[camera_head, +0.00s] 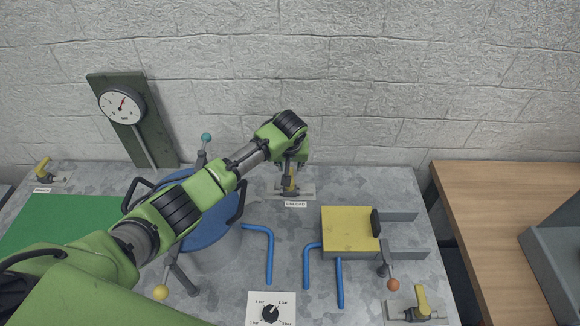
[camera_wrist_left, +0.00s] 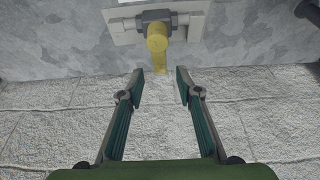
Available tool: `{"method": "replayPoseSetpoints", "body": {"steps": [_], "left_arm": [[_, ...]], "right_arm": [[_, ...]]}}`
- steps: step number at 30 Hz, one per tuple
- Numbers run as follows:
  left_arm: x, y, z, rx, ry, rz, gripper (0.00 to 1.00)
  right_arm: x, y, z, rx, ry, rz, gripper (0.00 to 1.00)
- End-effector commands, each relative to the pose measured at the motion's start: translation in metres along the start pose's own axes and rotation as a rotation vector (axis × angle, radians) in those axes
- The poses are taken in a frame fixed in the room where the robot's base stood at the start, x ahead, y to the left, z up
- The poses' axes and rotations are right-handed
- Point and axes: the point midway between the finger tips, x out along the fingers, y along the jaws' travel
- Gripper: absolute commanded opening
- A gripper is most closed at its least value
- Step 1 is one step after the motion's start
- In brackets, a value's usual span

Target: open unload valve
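The unload valve sits on a pale plate (camera_head: 306,190) at the back middle of the metal table, with a small label in front of it. My left gripper (camera_head: 290,178) is over the valve in the head view and hides most of it. In the left wrist view the valve's yellow handle (camera_wrist_left: 157,42) shows ahead of the gripper (camera_wrist_left: 160,79). The two fingers are open and apart, with nothing between them. The handle's end lies just beyond the fingertips, roughly in line with the gap. My right gripper is not in view.
A blue round vessel (camera_head: 207,232) with black handles stands under my left arm. A yellow block (camera_head: 347,231), blue pipes (camera_head: 270,260) and another yellow-handled valve (camera_head: 421,302) are to the right. A gauge (camera_head: 121,104) stands at the back left. The stone wall is close behind.

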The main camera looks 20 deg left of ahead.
Motion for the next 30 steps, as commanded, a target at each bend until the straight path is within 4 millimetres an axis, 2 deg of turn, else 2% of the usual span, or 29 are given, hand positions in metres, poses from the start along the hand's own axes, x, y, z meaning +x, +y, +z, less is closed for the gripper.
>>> {"method": "replayPoseSetpoints", "body": {"steps": [3, 9, 20, 21, 24, 30], "left_arm": [[0.015, 0.000, 0.001, 0.000, -0.002, -0.001, 0.32], [0.029, 0.000, 0.000, 0.000, -0.001, 0.000, 0.32], [0.033, 0.000, 0.000, 0.000, 0.001, 0.001, 0.32], [0.033, 0.000, 0.000, 0.000, 0.001, 0.001, 0.27], [0.033, 0.000, 0.000, 0.000, 0.000, 0.001, 0.01], [0.033, 0.000, 0.000, 0.001, 0.000, 0.001, 0.00]], "right_arm": [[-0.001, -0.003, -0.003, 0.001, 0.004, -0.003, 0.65], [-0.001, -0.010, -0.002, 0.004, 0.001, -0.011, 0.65], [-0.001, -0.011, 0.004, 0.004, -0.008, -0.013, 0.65], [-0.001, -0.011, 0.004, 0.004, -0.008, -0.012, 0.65], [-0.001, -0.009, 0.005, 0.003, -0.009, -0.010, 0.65], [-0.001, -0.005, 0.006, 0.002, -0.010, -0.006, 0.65]]}}
